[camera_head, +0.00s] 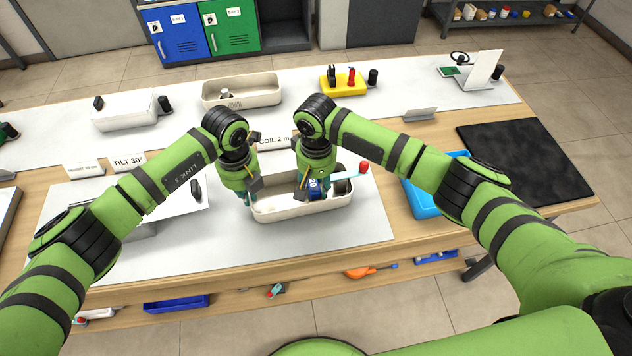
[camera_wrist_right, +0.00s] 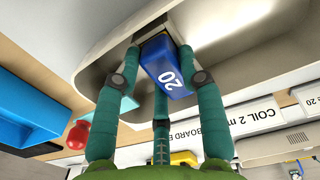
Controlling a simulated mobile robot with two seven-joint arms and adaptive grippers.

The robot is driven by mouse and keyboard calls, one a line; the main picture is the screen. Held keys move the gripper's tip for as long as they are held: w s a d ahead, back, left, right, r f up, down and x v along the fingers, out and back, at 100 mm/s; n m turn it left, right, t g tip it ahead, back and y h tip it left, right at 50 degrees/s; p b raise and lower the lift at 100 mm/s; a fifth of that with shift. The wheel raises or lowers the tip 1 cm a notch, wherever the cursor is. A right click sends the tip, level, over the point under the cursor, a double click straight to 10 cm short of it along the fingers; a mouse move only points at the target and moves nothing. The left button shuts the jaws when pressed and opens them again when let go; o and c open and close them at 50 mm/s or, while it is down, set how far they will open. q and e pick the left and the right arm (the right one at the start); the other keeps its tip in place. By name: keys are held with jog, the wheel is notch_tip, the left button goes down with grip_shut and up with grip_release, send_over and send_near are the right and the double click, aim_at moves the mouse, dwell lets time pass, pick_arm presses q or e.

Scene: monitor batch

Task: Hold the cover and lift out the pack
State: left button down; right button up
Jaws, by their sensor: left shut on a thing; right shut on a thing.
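A blue pack marked 20 (camera_head: 316,188) is at a long cream box (camera_head: 300,212) on the grey mat. In the right wrist view the pack (camera_wrist_right: 166,68) sits between the teal fingers of my right gripper (camera_wrist_right: 160,60), which is shut on it. A silver-grey piece lies just past the pack, inside the box's cream walls (camera_wrist_right: 100,72). My left gripper (camera_head: 247,198) is shut at the left end of the box, seemingly on its rim; its fingertips are partly hidden. I cannot tell a separate cover from the box.
A red knob (camera_head: 363,167) stands right of the box. A blue tray (camera_head: 422,198) and a black mat (camera_head: 525,160) lie further right. A white panel (camera_head: 180,208) is on the left. Another cream tray (camera_head: 240,92) and a yellow holder (camera_head: 342,84) stand behind.

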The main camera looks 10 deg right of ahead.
jog(key=shift+w+r, duration=0.1)
jog(key=shift+r, duration=0.15)
pick_arm(q)
jog(key=shift+a, duration=0.1)
pick_arm(e)
jog(key=shift+r, duration=2.65)
pick_arm(q)
jog(key=c, duration=1.3)
grip_release()
notch_tip(320, 180, up, 12)
